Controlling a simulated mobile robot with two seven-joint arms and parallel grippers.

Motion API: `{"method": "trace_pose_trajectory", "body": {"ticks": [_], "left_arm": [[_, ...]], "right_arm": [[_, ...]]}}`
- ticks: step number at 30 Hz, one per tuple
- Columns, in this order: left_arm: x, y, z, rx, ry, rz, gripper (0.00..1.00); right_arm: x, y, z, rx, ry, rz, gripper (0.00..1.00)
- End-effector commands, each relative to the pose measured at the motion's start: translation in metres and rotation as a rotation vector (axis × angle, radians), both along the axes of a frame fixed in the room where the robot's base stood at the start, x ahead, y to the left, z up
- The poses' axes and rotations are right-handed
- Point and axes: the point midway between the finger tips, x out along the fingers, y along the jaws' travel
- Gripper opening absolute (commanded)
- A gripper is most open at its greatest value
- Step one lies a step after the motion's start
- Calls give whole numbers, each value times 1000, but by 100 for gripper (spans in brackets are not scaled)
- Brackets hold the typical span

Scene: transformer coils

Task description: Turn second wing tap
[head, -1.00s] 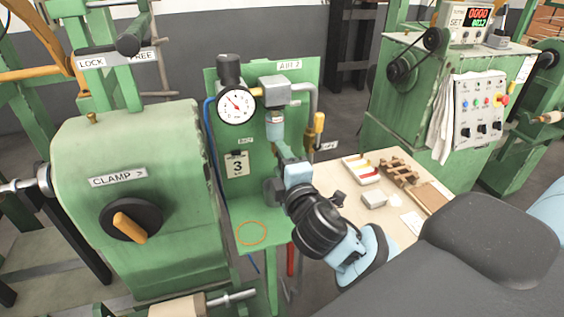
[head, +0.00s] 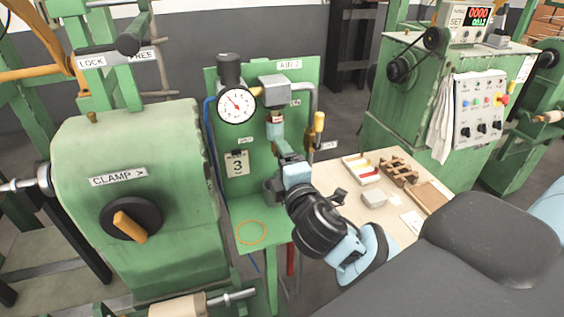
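A green upright panel (head: 300,75) carries a round dial gauge (head: 236,103), a grey block (head: 274,90) and a small red-and-white bowl-like part (head: 275,118) under that block. A yellow-handled lever (head: 319,122) stands at the panel's right edge. My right gripper (head: 277,139) reaches up from the lower right, just below the bowl-like part, in front of the panel. Its fingertips are small and partly hidden, so I cannot tell whether they are open or touching anything. I cannot make out a wing tap clearly. My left gripper is out of view.
A green machine with a clamp knob (head: 130,220) stands close on the left. A bench (head: 335,180) at the right holds a tray (head: 362,170), wooden pieces (head: 398,172) and a small grey block (head: 374,200). A control box (head: 480,108) is behind. The green shelf (head: 272,228) below the panel is mostly clear.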

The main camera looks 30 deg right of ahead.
Motion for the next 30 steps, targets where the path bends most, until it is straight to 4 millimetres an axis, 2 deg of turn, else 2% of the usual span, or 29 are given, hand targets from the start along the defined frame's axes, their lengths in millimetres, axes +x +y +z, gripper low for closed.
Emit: {"method": "trace_pose_trajectory", "body": {"ticks": [8, 17, 21, 30], "left_arm": [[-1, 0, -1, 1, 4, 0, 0], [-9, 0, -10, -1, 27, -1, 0], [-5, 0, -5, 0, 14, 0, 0], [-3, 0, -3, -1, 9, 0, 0]], "right_arm": [[-7, 2, -1, 1, 1, 1, 75], [-52, 13, -3, 2, 5, 1, 75], [-67, 16, 0, 1, 1, 1, 75], [-76, 18, 0, 1, 0, 0, 75]]}}
